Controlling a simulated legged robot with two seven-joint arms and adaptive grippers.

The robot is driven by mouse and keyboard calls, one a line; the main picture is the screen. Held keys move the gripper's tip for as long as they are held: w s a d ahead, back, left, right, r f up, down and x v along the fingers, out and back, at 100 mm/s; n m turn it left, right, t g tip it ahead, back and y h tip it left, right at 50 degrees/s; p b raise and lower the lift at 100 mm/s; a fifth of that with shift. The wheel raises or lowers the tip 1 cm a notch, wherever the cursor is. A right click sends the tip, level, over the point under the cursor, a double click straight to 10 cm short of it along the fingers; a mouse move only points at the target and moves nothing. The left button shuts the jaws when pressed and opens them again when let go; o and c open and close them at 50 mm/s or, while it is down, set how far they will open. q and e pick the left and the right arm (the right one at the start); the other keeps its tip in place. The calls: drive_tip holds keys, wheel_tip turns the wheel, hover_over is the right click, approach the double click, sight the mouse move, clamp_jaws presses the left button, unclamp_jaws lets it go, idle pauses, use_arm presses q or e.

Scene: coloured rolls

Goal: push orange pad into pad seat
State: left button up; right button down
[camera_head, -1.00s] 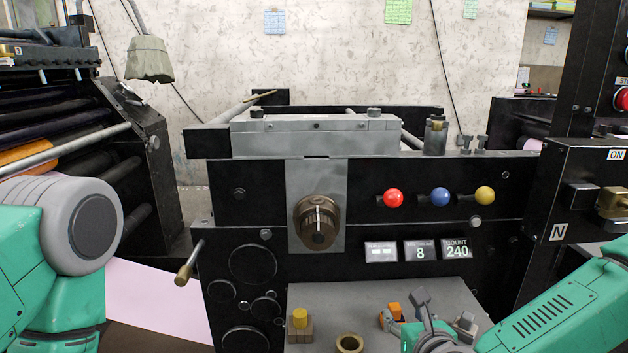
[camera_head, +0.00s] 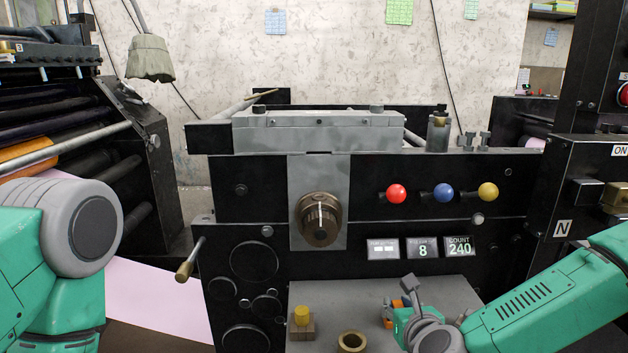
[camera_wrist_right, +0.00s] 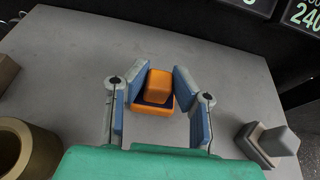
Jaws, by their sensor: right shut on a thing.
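The orange pad (camera_wrist_right: 158,84) shows between the two blue-lined fingers of my right gripper (camera_wrist_right: 160,74) in the right wrist view. It is a small orange block on a wider orange and dark blue base on the grey table. The right gripper is shut on it, with a finger on each side. In the head view, only small patches of the pad (camera_head: 387,322) show behind the right gripper (camera_head: 398,309). I cannot tell whether the base under the block is the pad seat. My left gripper is out of view; only my left arm shows at the left.
A brown ring (camera_head: 352,342) and a brown block with a yellow knob (camera_head: 302,317) sit left of my right gripper. A grey block (camera_wrist_right: 270,145) stands at its right in the wrist view. The black machine front with a counter panel (camera_head: 459,246) rises behind the grey tabletop (camera_head: 335,298).

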sight(399, 305)
idle(0.4)
drive_tip(key=shift+r+p, duration=1.85)
drive_tip(key=shift+r, duration=0.75)
drive_tip(key=shift+f, duration=0.1)
